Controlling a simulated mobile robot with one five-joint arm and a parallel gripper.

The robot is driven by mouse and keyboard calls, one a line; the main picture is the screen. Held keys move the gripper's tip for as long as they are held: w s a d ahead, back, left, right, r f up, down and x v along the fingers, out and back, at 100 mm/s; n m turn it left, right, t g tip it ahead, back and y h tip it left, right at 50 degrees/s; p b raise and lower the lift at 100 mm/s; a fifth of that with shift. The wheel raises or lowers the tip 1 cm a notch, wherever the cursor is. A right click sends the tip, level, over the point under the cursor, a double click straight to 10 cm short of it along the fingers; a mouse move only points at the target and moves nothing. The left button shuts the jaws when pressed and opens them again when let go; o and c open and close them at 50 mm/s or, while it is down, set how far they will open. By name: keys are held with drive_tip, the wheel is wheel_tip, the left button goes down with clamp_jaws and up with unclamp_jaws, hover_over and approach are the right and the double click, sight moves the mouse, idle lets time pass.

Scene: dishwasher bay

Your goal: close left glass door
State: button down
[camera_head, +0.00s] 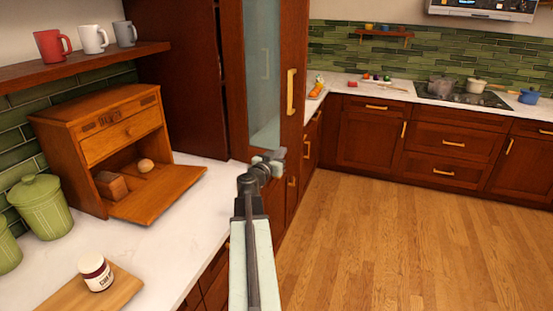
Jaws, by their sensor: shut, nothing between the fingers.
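The glass door (293,50) stands upright at the upper middle, with a red-brown wood frame around a tall pale glass pane (263,65). A vertical gold handle (291,92) is on the right side of its frame. Dark wood cabinet panels stand to its left; I cannot tell the door's exact angle to the cabinet. My gripper (270,160) is at the end of my arm, in front of the lower part of the door and below the handle. It is shut and empty. I cannot tell whether it touches the door; it hides part of the lower frame.
On the left, the white counter (175,235) holds a wooden bread box (120,140) with its flap down, green canisters (42,205), and a jar (95,272) on a board. A mug shelf (85,65) hangs above. Wood floor (400,240) is clear at right.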

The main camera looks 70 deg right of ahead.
sight(289, 143)
drive_tip(key=d, duration=0.5)
drive_tip(key=shift+w, duration=0.1)
